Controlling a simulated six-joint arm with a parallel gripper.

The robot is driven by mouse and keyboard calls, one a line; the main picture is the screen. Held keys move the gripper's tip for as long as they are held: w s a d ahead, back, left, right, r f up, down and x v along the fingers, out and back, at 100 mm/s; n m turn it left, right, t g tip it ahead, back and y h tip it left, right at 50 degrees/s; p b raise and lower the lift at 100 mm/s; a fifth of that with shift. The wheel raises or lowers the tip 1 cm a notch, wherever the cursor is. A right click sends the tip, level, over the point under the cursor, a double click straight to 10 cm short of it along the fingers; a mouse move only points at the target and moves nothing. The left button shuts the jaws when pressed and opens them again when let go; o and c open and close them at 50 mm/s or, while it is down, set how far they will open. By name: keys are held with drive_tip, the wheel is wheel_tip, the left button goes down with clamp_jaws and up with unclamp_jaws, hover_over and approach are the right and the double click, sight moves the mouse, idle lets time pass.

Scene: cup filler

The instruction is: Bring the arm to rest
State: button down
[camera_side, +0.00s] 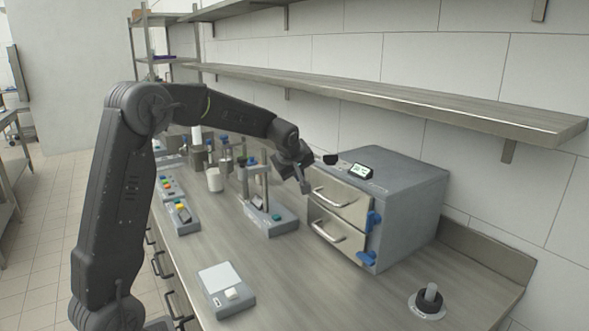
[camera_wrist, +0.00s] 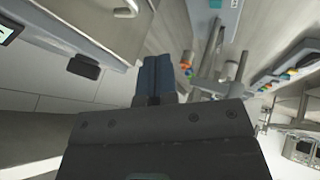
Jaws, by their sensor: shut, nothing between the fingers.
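My gripper (camera_side: 304,186) hangs in the air in the side view, just left of the grey two-drawer unit (camera_side: 405,190) and above the counter. In the wrist view my gripper (camera_wrist: 160,62) has its two dark blue fingers pressed together, with nothing between them. My arm is raised, with the elbow high and the forearm reaching right over the counter. Both drawers of the unit look closed.
A stand with posts and buttons (camera_side: 272,222) is just left of the gripper. Button boxes (camera_side: 182,222), a white cup-like container (camera_side: 214,180), a flat scale-like device (camera_side: 224,284) and a round holder (camera_side: 428,304) stand on the counter. A long shelf (camera_side: 400,95) runs above. The front middle counter is clear.

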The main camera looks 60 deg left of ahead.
drive_tip(key=s+d+r+m+h, duration=0.1)
drive_tip(key=s+d+r+m, duration=0.25)
drive_tip(key=s+d, duration=0.4)
drive_tip(key=s+d+r+m+h, duration=0.1)
drive_tip(key=s+d+r+m, duration=0.25)
drive_tip(key=s+d, duration=0.35)
drive_tip(key=s+d+f+m+h, duration=0.1)
drive_tip(key=s+d+f+m, duration=0.1)
drive_tip(key=s+d+m, duration=0.3)
drive_tip(key=s+d+f+m+h, duration=0.1)
drive_tip(key=s+d+f+m, duration=0.2)
drive_tip(key=s, duration=0.6)
drive_tip(key=shift+d+m+h, duration=0.3)
drive_tip(key=shift+d+m, duration=0.6)
drive_tip(key=shift+d, duration=0.25)
drive_tip(key=c, duration=1.8)
unclamp_jaws()
